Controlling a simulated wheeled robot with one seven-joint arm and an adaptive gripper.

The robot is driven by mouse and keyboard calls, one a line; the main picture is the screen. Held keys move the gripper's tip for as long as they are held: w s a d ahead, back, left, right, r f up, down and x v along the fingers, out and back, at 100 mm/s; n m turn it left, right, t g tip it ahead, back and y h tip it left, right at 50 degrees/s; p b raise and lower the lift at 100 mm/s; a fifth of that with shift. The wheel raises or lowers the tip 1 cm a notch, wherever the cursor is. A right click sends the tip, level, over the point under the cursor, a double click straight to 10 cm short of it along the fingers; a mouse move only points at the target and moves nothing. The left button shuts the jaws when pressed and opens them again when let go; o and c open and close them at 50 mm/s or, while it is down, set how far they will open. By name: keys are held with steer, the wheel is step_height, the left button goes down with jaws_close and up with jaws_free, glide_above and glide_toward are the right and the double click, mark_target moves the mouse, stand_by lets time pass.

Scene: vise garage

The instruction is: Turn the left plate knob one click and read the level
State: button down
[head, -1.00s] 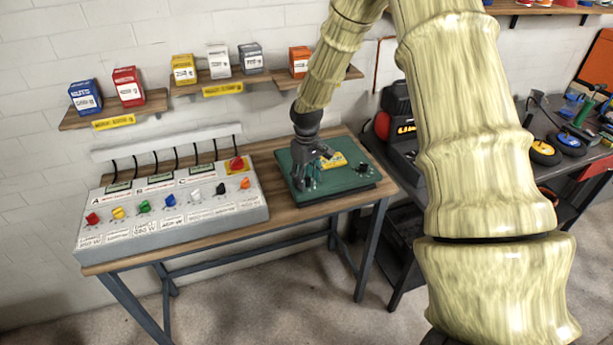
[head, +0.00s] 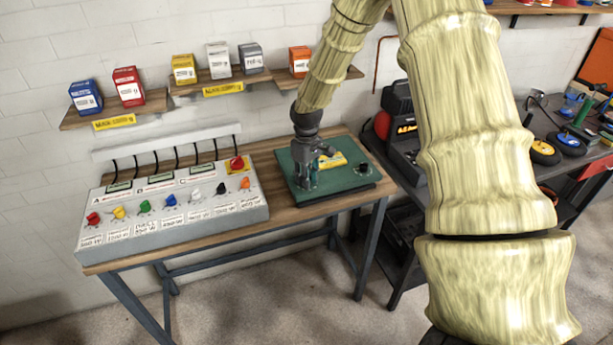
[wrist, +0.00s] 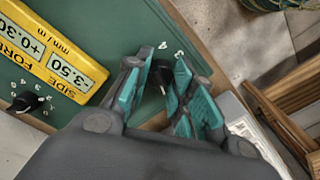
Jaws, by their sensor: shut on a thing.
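A green plate (head: 340,182) lies on the wooden bench. My gripper (head: 308,186) is low over the plate's left part. In the wrist view, my gripper (wrist: 160,90) is shut on the black left plate knob (wrist: 158,73), partly hidden by the fingers. Digits 3 and 4 show beside it. The right plate knob (head: 362,168) stands free.
A grey control box (head: 180,232) with several coloured knobs stands left of the plate. Shelves (head: 125,115) with small boxes hang on the wall behind. A dark workbench (head: 550,165) with tools is at right. Bare bench top lies between box and plate.

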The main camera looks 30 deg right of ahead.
steer(key=n+p, duration=0.1)
steer(key=n, duration=0.5)
steer(key=shift+p, duration=0.4)
steer(key=shift+n, duration=0.3)
steer(key=c, duration=1.2)
jaws_free()
steer(key=shift+r, duration=0.15)
step_height(320, 180, up, 12)
steer(key=shift+f, duration=0.1)
